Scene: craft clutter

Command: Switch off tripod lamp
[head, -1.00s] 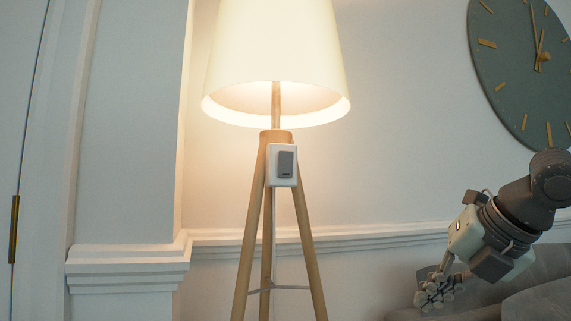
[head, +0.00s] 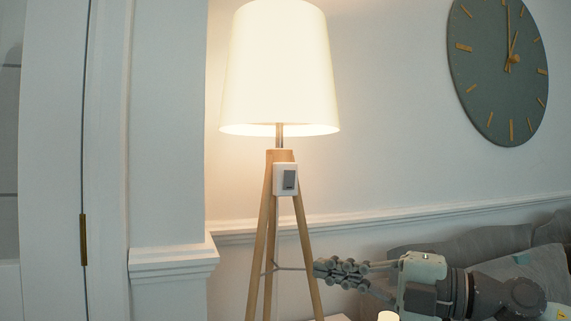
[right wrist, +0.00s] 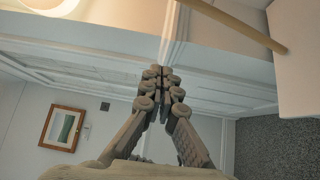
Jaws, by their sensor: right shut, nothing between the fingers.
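The tripod lamp has a glowing white shade (head: 279,75) and wooden legs (head: 309,262) in the head view. A white switch plate with a grey rocker (head: 288,181) sits at the top of the legs, under the shade. My right gripper (head: 318,267) is shut and empty. It points left in the head view, below the switch and close to the right leg; I cannot tell whether it touches. In the right wrist view its fingertips (right wrist: 160,70) are together, with a wooden leg (right wrist: 235,24) above and to the right. My left gripper is not in view.
A grey sofa with cushions (head: 480,243) is at the lower right. A dark green clock (head: 498,68) hangs above it. A wall ledge (head: 390,217) runs behind the lamp. A small lit object (head: 388,316) shows at the bottom edge. A framed picture (right wrist: 62,127) shows in the right wrist view.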

